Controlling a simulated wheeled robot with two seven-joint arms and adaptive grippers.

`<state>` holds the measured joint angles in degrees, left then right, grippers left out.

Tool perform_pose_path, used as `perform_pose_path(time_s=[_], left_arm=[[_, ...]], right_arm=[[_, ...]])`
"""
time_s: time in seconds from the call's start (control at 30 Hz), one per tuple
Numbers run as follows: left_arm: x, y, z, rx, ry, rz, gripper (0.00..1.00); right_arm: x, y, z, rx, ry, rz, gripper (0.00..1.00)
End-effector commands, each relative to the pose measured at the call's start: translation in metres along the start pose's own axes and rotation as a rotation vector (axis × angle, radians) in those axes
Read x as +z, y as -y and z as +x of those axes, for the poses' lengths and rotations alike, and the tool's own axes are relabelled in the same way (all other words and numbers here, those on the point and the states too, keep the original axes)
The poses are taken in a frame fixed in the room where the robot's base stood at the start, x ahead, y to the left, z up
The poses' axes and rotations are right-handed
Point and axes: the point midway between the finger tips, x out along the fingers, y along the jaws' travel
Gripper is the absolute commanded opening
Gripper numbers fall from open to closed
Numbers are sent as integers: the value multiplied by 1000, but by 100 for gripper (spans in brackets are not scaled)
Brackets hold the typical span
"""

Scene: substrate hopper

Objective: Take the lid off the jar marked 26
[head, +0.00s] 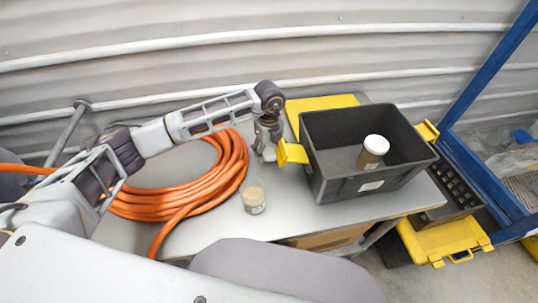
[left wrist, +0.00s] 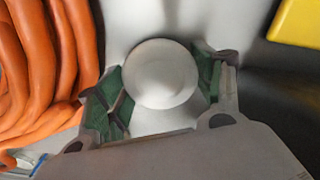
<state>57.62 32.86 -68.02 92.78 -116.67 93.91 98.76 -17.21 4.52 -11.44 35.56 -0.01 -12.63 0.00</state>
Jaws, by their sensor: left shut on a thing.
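My left gripper (head: 266,154) is shut on a white round lid (left wrist: 160,75), which sits between its green-padded fingers in the left wrist view. In the head view the gripper is left of the black crate, and the fingers mostly hide what they hold. A small jar (head: 254,201) stands upright on the grey table nearer to me, apart from the gripper. Its top looks beige, and its label is too small to read. Another jar (head: 373,151) with a white lid and brown contents stands in the crate; I cannot read its number. My right gripper is not in view.
The black crate (head: 335,184) with yellow handles stands on the table (head: 215,226), close to the right of my gripper. A coil of orange hose (head: 215,178) lies to the left. A blue frame (head: 478,72) and a yellow-lidded box (head: 440,241) are at the right.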

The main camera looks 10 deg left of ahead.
Motion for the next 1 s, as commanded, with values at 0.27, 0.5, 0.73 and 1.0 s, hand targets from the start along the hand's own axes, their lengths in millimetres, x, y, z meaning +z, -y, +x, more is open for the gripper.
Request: perform_pose_path(time_s=[0.27, 0.5, 0.73, 1.0], left_arm=[[0, 0, 27, 2, -1, -1, 38], [0, 0, 31, 1, 0, 0, 38], [0, 0, 33, 1, 0, 0, 38], [0, 0, 33, 1, 0, 0, 89]], right_arm=[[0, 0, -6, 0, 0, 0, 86], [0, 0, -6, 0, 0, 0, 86], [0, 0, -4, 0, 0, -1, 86], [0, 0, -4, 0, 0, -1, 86]])
